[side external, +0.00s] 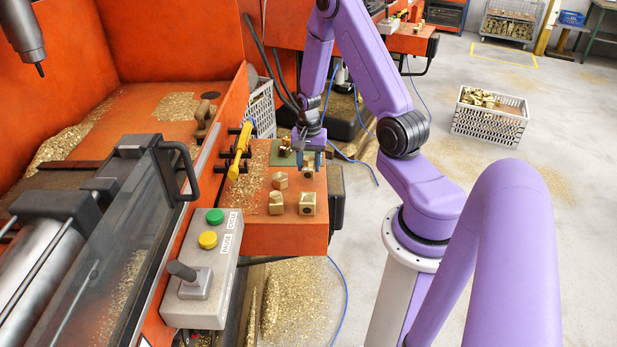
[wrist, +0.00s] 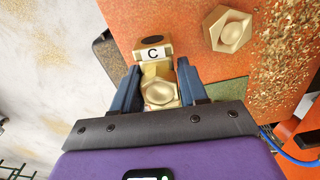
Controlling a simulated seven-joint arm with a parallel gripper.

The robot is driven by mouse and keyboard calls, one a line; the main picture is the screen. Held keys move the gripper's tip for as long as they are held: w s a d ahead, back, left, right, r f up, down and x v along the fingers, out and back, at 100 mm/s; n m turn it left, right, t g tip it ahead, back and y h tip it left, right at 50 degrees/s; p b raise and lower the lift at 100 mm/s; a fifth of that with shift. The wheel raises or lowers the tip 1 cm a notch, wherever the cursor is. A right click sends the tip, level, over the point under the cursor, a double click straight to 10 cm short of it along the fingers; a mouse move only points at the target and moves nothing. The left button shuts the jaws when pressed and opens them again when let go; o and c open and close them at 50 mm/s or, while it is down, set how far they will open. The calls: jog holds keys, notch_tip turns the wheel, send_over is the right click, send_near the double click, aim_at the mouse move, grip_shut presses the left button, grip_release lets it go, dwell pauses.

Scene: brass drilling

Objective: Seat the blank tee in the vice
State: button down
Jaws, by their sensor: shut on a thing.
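My gripper (wrist: 159,68) has two blue fingers, shut on a brass tee (wrist: 160,92) with a hexagonal end facing the wrist camera. Just beyond the fingertips is a brass part with a white "C" label (wrist: 153,54); I cannot tell whether it belongs to the held piece. In the side external view my gripper (side external: 309,162) is low over the far right end of the orange bench (side external: 255,235), beside a green mat (side external: 277,156). Whether the held tee touches the surface is unclear. I cannot clearly pick out the vice.
Loose brass pieces (side external: 280,180) stand on the bench nearer the camera; one hexagonal piece (wrist: 228,31) shows in the wrist view. Brass chips lie around. A spindle (side external: 25,35) hangs upper left.

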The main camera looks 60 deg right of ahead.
aim_at(308, 158)
jog(key=shift+r, duration=1.75)
jog(key=w+a+r+n, duration=0.1)
jog(key=a+r+n, duration=0.2)
jog(key=a+n, duration=0.4)
jog(key=w+a+r+n, duration=0.1)
jog(key=a+r+n, duration=0.2)
jog(key=a+n, duration=0.4)
jog(key=a, duration=0.9)
jog(key=shift+a+r, duration=0.15)
jog(key=shift+a, duration=0.05)
jog(key=shift+w+d, duration=0.1)
jog(key=shift+d, duration=0.05)
dwell(0.4)
